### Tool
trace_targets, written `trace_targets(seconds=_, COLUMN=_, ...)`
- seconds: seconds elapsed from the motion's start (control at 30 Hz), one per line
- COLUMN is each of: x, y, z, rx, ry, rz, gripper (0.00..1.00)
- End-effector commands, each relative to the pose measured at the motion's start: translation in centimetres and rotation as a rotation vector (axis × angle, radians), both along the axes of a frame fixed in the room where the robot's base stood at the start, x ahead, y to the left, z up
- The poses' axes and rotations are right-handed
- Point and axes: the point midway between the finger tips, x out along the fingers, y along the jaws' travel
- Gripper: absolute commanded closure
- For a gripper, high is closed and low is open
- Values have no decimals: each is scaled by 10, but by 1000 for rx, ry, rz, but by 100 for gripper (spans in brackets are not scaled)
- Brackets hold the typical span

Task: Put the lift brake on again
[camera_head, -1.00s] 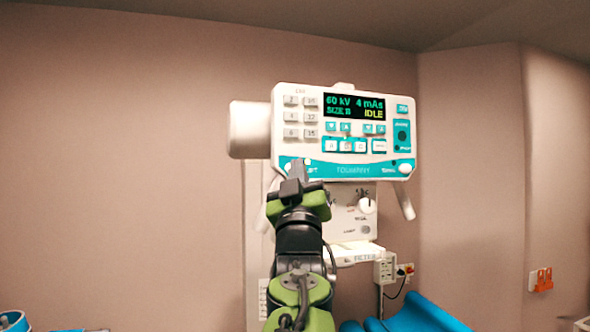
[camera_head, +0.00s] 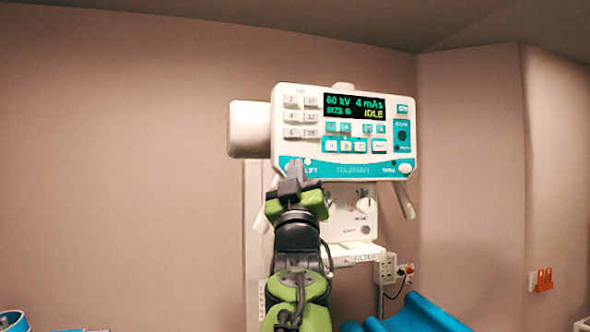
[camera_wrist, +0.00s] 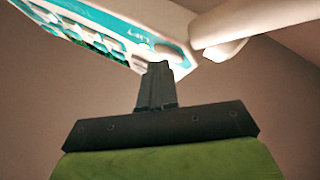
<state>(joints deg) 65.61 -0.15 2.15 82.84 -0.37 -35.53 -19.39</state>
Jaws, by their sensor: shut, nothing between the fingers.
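The white and teal control console (camera_head: 345,98) hangs at the middle of the head view, its screen reading 60 kV, 4 mAs and IDLE. The LIFT label (camera_head: 311,169) is at its lower left, with a small pale lamp (camera_head: 307,161) above it. My gripper (camera_head: 294,168) is shut and empty in front of that corner and hides the part left of the label.
A white handle (camera_head: 405,201) hangs at the console's right side; another white bar (camera_wrist: 235,28) is close to my fingers in the wrist view. A panel with a knob (camera_head: 364,206) is below the console. A blue cushion (camera_head: 415,316) lies at the bottom right.

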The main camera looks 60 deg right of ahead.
Motion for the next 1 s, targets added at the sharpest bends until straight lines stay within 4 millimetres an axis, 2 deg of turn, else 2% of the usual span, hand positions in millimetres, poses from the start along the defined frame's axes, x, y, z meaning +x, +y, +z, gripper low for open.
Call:
trace_targets(seconds=0.33, x=1, y=-1, z=0, rx=0, ry=0, rz=0, gripper=100)
trace_targets(seconds=0.8, x=-7, y=7, z=0, rx=-1, ry=0, rz=0, gripper=100)
trace_targets(seconds=1.0, x=-20, y=21, z=-3, rx=-4, ry=-2, rz=0, gripper=100)
